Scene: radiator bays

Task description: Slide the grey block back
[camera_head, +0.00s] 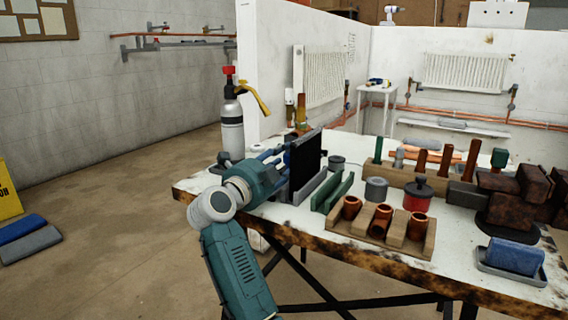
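A dark grey block (462,195) sits on the workbench (350,242), at the right end of a wooden rack and left of a brown, rusty machine part.
A wooden tray (428,242) with copper fittings is at the front. Green rails (333,190), a grey tin (376,188) and a red tin (418,196) stand between gripper and block. A wooden rack (405,181) holds upright pieces. A blue sponge (515,256) lies front right.

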